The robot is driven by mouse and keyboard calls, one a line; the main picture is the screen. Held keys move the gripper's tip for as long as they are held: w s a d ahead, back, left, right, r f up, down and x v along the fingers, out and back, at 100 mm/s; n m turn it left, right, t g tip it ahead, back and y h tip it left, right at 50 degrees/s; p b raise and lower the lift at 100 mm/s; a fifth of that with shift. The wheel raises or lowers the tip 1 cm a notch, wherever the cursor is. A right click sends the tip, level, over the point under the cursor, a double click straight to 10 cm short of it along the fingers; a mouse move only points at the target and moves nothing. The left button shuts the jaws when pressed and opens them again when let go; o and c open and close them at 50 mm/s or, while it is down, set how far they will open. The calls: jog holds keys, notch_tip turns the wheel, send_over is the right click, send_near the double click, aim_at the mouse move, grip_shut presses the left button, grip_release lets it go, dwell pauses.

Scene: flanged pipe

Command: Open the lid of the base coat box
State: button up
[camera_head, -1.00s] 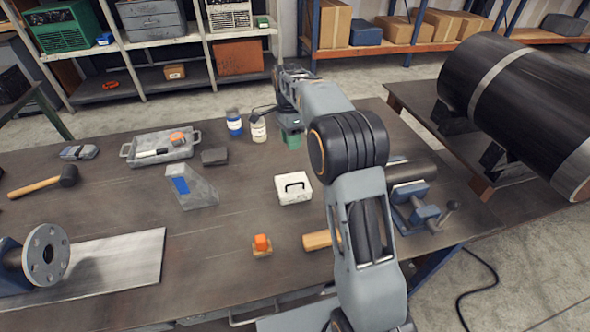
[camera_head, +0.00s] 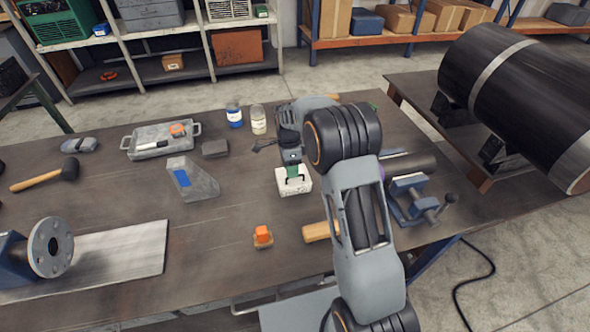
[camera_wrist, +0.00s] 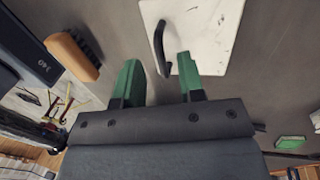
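The base coat box is a small white box (camera_head: 297,187) with a black handle on its lid, on the workbench in the middle of the head view. Its lid looks shut. In the wrist view the white lid (camera_wrist: 208,25) shows scuff marks, and the black handle (camera_wrist: 159,46) stands up at its left edge. My gripper (camera_wrist: 158,68) is open, with green fingers on either side of the handle's near end. In the head view my gripper (camera_head: 292,170) is over the box and hides part of the lid and handle. I cannot tell whether the fingers touch the handle.
A wooden-backed brush (camera_wrist: 72,56) lies beside the box. A vise (camera_head: 415,200) stands to its right, an orange-topped item (camera_head: 263,236) in front. Two cans, one a blue-banded can (camera_head: 234,116), stand behind. A grey angled block (camera_head: 192,180) is to the left, with clear bench between.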

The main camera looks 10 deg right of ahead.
jog(key=shift+s+f, duration=0.15)
jog(key=shift+f, duration=0.6)
jog(key=shift+c, duration=0.4)
grip_shut()
jog(key=shift+d, duration=0.25)
jog(key=shift+a+r, duration=0.1)
jog(key=shift+r, duration=0.05)
